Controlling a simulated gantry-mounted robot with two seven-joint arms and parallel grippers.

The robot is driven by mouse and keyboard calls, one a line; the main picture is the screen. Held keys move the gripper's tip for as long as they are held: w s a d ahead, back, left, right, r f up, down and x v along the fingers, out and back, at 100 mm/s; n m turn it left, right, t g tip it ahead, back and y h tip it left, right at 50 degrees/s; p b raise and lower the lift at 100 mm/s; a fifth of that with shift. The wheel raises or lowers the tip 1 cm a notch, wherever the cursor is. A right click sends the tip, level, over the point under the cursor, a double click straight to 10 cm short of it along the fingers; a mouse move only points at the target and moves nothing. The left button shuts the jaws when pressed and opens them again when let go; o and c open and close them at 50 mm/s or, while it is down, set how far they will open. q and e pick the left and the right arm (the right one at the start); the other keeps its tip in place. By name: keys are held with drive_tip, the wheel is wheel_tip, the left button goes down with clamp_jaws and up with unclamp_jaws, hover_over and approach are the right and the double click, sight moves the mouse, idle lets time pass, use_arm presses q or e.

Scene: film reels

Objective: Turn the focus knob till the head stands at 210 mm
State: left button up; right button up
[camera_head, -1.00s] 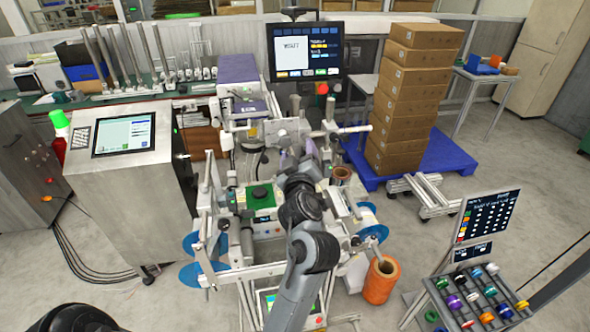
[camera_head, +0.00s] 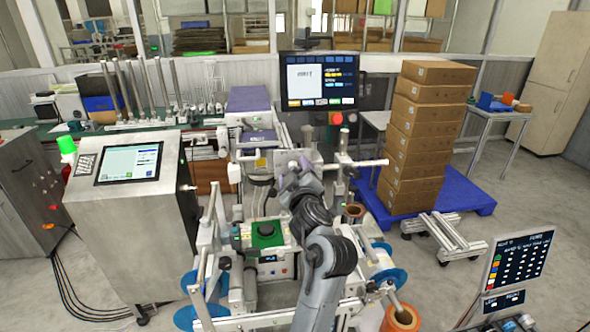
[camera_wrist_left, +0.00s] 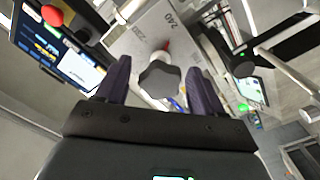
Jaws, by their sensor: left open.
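A dark grey lobed knob (camera_wrist_left: 158,80) sits in the middle of the left wrist view, in front of a pale panel (camera_wrist_left: 150,38) with printed marks. My left gripper (camera_wrist_left: 157,70) is open, one dark finger on each side of the knob; I see a gap on both sides. In the head view my left gripper (camera_head: 288,178) is at the upper part of the machine (camera_head: 262,162), where the knob is not distinguishable. The head's height in millimetres is not readable. My right gripper is not in view.
A monitor (camera_head: 320,82) stands behind the machine, with a red button (camera_head: 336,118) below it. Stacked cartons (camera_head: 418,145) stand on a blue pallet (camera_head: 470,193) at right. A steel cabinet with a screen (camera_head: 128,162) stands at left. Blue reel discs (camera_head: 388,281) flank the machine's base.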

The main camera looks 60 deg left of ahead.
use_arm(q)
drive_tip(key=shift+w+a, duration=0.3)
drive_tip(key=shift+a, duration=0.35)
drive_tip(key=shift+d, duration=0.1)
drive_tip(key=shift+c, duration=0.9)
drive_tip(key=c, duration=0.9)
drive_tip(key=shift+o, duration=0.2)
drive_tip(key=shift+f+n+b, duration=0.1)
drive_tip(key=shift+n+b, duration=0.25)
drive_tip(key=shift+n, duration=0.05)
